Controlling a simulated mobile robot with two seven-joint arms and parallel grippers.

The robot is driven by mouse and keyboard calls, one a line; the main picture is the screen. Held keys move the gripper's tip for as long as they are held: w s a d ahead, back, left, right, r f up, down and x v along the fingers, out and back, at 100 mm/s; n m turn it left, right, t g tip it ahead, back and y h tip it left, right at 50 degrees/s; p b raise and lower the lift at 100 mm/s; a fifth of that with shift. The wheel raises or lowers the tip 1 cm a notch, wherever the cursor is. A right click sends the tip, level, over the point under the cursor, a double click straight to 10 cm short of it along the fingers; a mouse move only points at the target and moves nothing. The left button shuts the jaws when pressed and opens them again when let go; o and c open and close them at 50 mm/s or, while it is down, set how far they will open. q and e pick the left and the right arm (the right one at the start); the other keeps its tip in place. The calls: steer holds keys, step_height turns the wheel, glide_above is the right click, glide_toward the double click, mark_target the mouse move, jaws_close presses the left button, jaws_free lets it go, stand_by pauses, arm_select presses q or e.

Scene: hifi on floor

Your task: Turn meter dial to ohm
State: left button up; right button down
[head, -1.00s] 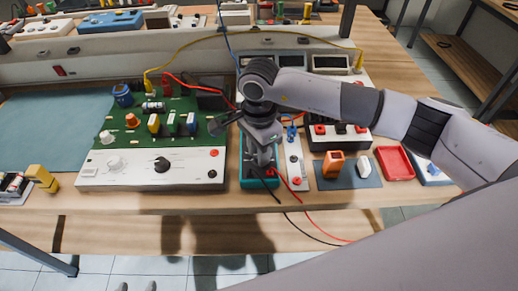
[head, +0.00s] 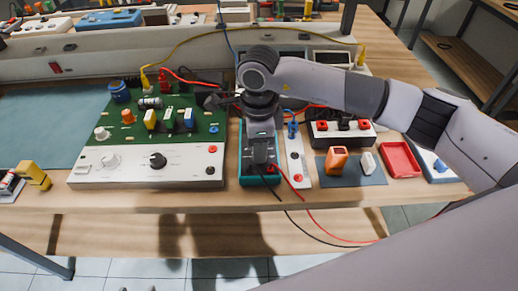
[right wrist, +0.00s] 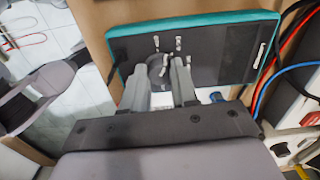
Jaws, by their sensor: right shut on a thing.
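The meter (head: 246,172) is a dark-faced box with a teal rim, lying near the front edge of the table. My right gripper (head: 262,163) points down over it and hides most of its face in the head view. In the right wrist view the meter (right wrist: 220,52) shows a round dark dial (right wrist: 156,66) with white marks around it. My right gripper's fingers (right wrist: 166,80) are on either side of the dial and shut on it. The marks are too small to read, so I cannot tell the setting. My left gripper is not in view.
A green circuit board panel (head: 140,172) with knobs stands left of the meter. A narrow white strip (head: 296,160) stands close on its right, with red and black leads nearby. Further right are an orange block (head: 336,160) and a red tray (head: 400,160).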

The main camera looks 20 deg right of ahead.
steer(key=m+b, duration=0.1)
steer(key=m, duration=0.2)
steer(key=shift+m, duration=0.4)
steer(key=m+b, duration=0.1)
steer(key=m, duration=0.2)
steer(key=shift+b, duration=0.3)
steer(key=m+b, duration=0.1)
steer(key=m, duration=0.6)
steer(key=m+b, duration=0.1)
steer(key=m, duration=0.2)
steer(key=shift+m, duration=0.3)
steer(key=m, duration=0.4)
steer(key=shift+r, duration=0.1)
steer(key=m, duration=0.4)
steer(key=shift+m, duration=2.1)
